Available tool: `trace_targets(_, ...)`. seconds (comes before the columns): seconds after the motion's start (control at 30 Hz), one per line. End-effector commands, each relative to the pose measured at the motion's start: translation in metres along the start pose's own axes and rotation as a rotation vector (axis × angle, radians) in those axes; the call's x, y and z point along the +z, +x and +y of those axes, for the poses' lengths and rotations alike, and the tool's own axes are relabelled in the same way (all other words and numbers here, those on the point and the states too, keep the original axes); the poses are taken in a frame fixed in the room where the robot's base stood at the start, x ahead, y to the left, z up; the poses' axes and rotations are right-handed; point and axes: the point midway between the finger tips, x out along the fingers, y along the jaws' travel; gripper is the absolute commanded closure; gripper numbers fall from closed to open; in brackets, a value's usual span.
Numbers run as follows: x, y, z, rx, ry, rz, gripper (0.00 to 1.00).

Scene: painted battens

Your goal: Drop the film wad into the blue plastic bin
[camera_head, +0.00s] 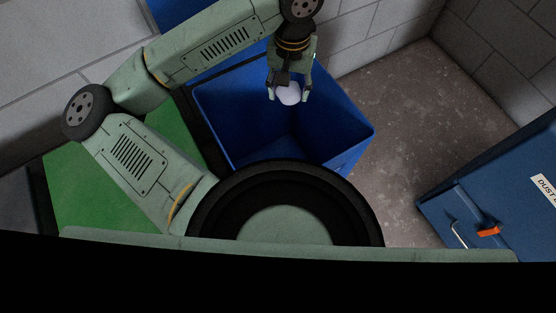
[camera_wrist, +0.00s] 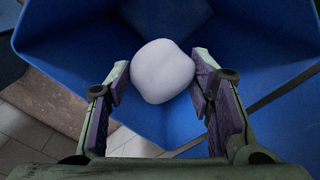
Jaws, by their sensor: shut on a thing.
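The film wad is a smooth, pale, rounded lump (camera_head: 290,93). It also shows in the wrist view (camera_wrist: 162,71), between the two finger pads. My gripper (camera_head: 289,98) is shut on it, with one finger on each side; in the wrist view the gripper (camera_wrist: 160,85) reaches in from the bottom edge. The blue plastic bin (camera_head: 345,150) is open at the top, and my gripper holds the wad over its opening. In the wrist view the bin's blue walls (camera_wrist: 75,55) surround the wad. The bin's near edge is partly hidden by my own body in the head view.
A blue dust cabinet or box (camera_head: 480,190) with a label and an orange-handled part stands at the right. A green panel (camera_head: 80,185) lies at the left. Grey block walls (camera_head: 350,40) stand behind the bin. Bare floor (camera_head: 400,130) lies between bin and box.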

Motion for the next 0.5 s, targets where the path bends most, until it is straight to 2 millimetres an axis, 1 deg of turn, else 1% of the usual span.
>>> trace_targets(0.03, 0.000, 0.007, 0.000, 0.002, 0.000, -0.002, 0.66)
trace_targets(0.2, 0.000, 0.016, 0.000, 0.000, 0.000, 0.000, 0.66)
trace_targets(0.5, 0.000, 0.018, 0.000, 0.000, 0.000, 0.000, 0.66)
